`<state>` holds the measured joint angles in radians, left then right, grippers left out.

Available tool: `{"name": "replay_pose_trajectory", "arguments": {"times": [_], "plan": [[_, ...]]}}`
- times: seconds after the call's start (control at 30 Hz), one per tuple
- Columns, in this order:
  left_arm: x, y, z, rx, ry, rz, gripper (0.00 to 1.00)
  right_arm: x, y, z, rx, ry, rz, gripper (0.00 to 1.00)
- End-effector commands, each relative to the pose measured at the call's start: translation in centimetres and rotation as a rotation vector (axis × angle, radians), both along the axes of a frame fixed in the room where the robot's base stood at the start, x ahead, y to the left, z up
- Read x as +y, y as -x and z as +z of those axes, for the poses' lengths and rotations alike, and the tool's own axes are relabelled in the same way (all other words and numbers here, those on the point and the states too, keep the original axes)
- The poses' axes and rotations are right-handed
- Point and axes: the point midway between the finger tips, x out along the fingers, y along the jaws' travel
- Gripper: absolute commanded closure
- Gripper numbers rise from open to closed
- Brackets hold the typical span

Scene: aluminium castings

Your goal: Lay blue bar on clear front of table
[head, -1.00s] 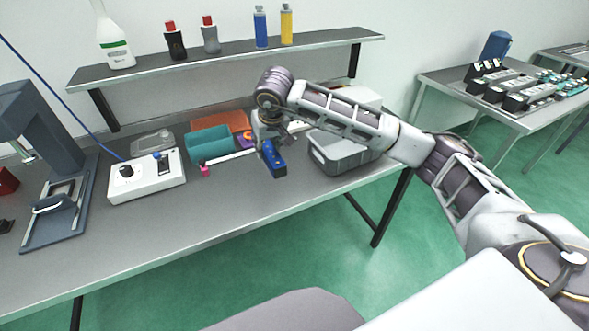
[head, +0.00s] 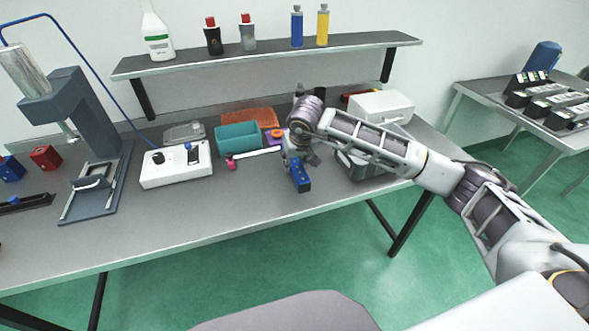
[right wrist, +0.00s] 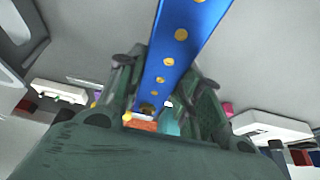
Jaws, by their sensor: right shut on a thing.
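The blue bar (head: 302,179) is in my right gripper (head: 297,160), over the table's front part, right of centre in the head view. Its near end points toward the front edge of the table (head: 190,215). In the right wrist view the blue bar (right wrist: 185,35) shows a row of gold-coloured dots and runs between the two fingers of my right gripper (right wrist: 165,75). The fingers are shut on it. I cannot tell whether the bar touches the tabletop. My left gripper is not in view.
A teal bin (head: 238,136), an orange bin (head: 250,116) and a white control box (head: 177,165) stand farther back or left. A grey bin (head: 359,165) is just right of the gripper, partly hidden by my arm. The front strip of table left of the bar is clear.

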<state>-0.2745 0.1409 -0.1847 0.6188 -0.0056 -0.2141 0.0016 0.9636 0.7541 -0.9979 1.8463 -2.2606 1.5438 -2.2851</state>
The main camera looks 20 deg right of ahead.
Motion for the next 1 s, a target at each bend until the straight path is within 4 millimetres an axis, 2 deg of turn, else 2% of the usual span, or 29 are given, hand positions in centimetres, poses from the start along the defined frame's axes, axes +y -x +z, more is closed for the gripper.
{"name": "replay_pose_trajectory", "arguments": {"times": [0.27,0.63,1.0], "plan": [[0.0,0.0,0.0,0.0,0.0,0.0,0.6,0.0,0.0,-0.3,0.0,-0.001,0.0,0.95],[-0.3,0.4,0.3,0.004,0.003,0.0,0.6,0.0,0.0,-3.5,0.001,-0.001,0.0,0.95],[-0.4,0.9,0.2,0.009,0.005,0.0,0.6,0.0,0.0,-3.7,-0.001,0.0,0.0,0.95]]}}
